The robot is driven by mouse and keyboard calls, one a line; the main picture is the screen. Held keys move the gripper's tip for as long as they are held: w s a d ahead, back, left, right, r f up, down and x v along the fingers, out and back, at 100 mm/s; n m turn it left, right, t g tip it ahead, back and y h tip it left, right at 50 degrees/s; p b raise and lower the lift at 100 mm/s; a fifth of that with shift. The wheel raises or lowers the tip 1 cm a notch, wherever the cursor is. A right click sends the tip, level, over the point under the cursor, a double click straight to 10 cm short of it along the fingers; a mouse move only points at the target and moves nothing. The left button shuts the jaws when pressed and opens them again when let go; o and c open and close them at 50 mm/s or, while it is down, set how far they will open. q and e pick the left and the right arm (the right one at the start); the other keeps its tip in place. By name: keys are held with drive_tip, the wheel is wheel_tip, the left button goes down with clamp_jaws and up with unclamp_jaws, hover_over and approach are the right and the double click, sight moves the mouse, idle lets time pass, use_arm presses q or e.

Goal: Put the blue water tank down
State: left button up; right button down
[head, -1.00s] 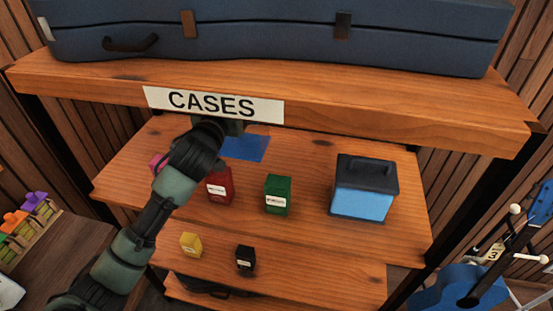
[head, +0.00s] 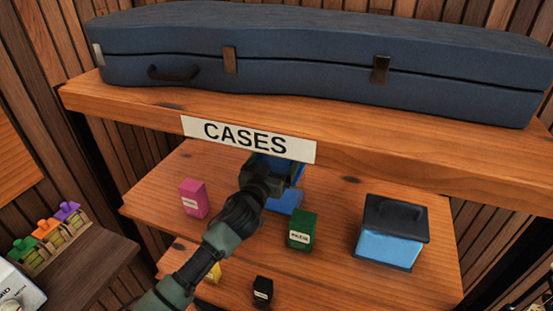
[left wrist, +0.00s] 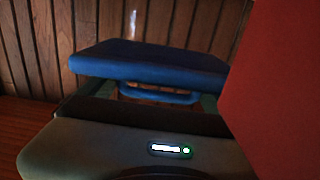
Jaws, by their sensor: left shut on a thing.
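My left gripper (head: 270,178) reaches under the top board to the middle shelf and is shut on the blue water tank (head: 297,172). The arm and sign hide much of the tank. In the left wrist view the tank's blue top (left wrist: 150,62) shows with a looped handle (left wrist: 158,95) at the gripper (left wrist: 160,100). A bright blue patch (head: 286,201) shows just below the tank; I cannot tell whether the tank touches it. My right gripper is not in view.
On the same shelf are a pink box (head: 193,198), a green box (head: 301,231) and a light-blue box with a black lid (head: 390,235). A red surface (left wrist: 285,80) is close at right in the wrist view. The CASES board (head: 130,105) overhangs the shelf.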

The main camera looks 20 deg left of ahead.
use_arm(q)
drive_tip(key=o, duration=1.8)
drive_tip(key=shift+c, duration=0.2)
drive_tip(key=shift+r, duration=0.1)
drive_tip(key=shift+s, duration=0.2)
drive_tip(key=s+b, duration=0.2)
drive_tip(key=s, duration=0.9)
drive_tip(key=shift+s+a, duration=0.2)
drive_tip(key=shift+s, duration=0.1)
